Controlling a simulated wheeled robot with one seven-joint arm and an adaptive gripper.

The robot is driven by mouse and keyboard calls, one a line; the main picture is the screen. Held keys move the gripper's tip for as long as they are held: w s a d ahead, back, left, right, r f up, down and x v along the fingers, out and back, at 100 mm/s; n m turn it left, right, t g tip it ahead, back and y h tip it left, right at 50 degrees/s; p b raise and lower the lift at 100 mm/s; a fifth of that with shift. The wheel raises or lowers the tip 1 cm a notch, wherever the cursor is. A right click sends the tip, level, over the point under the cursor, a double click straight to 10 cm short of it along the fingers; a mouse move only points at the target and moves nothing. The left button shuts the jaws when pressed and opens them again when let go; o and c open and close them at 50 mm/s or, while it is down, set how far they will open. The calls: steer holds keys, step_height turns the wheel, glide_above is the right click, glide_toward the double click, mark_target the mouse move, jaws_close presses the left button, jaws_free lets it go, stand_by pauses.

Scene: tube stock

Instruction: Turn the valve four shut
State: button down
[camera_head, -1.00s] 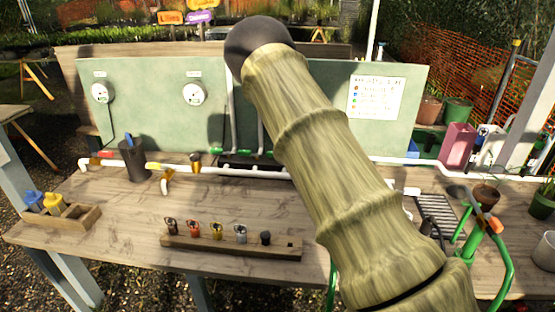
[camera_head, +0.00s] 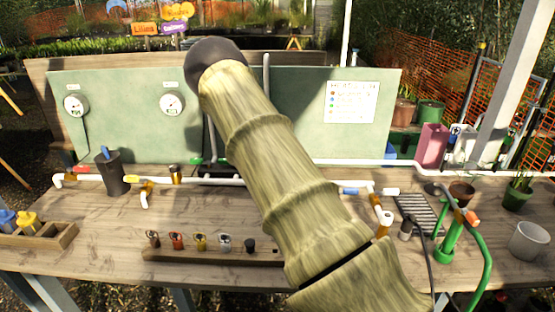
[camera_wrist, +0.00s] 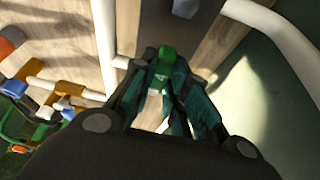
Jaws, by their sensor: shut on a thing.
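In the wrist view the fingers of my gripper (camera_wrist: 172,85) are closed around a green handle (camera_wrist: 166,58), close to a white pipe. In the head view my arm covers the middle of the bench and my gripper is hidden behind it. A white pipe run (camera_head: 240,181) crosses the bench, with a red handle (camera_head: 80,169), a brown-capped fitting (camera_head: 175,174) and a blue handle (camera_head: 349,191) along it. A green piece (camera_head: 196,161) shows at the panel's foot. I cannot read which valve is number four.
A green panel (camera_head: 120,120) with two gauges and a sign (camera_head: 351,101) stands behind. A dark cup (camera_head: 112,172), a wooden rack (camera_head: 170,254) of small coloured pieces and a wooden box (camera_head: 50,238) are on the bench. A green-handled stand (camera_head: 450,238) and pots are at right.

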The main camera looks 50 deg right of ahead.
steer(key=c, duration=1.4)
jaws_free()
steer(key=shift+d, duration=0.1)
steer(key=v, duration=1.2)
steer(key=shift+w, duration=0.1)
